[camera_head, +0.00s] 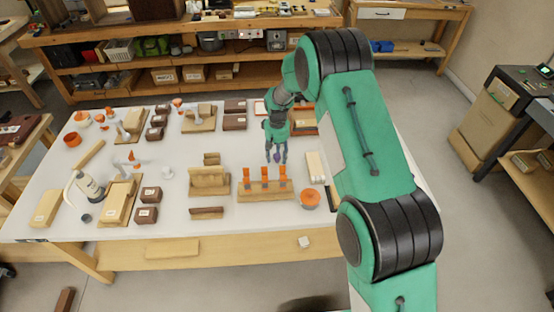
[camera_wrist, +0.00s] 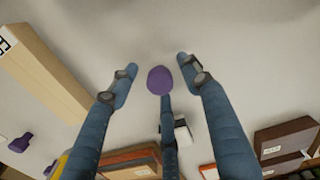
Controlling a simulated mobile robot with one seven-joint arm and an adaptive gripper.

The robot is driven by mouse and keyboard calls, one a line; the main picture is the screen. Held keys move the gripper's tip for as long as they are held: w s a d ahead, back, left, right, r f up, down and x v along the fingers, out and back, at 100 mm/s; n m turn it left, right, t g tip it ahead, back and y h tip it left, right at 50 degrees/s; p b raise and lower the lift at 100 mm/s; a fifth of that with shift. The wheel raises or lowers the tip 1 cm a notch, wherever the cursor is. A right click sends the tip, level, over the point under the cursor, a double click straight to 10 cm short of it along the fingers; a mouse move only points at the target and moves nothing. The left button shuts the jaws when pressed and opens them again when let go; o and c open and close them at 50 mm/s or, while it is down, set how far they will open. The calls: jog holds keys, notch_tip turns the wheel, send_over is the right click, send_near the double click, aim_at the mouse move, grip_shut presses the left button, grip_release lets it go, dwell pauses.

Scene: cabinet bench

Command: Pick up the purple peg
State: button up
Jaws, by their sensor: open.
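The purple peg (camera_wrist: 160,80) shows in the wrist view as a rounded purple end between the spread fingertips of my gripper (camera_wrist: 157,78), right at the tip of the middle finger. I cannot tell whether that finger touches it. The rest of the peg is hidden. In the camera_head view my gripper (camera_head: 276,157) points down over the white table, fingers apart, with a small purple spot (camera_head: 277,157) between them. My gripper is open.
In the camera_head view a wooden rack (camera_head: 265,196) with orange pegs stands in front of my gripper. An orange round container (camera_head: 310,199) and a pale wooden block (camera_head: 315,167) are to the right. In the wrist view another purple piece (camera_wrist: 20,142) lies at lower left.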

jog(key=shift+f, duration=0.25)
jog(key=shift+c, duration=0.2)
jog(key=c, duration=0.9)
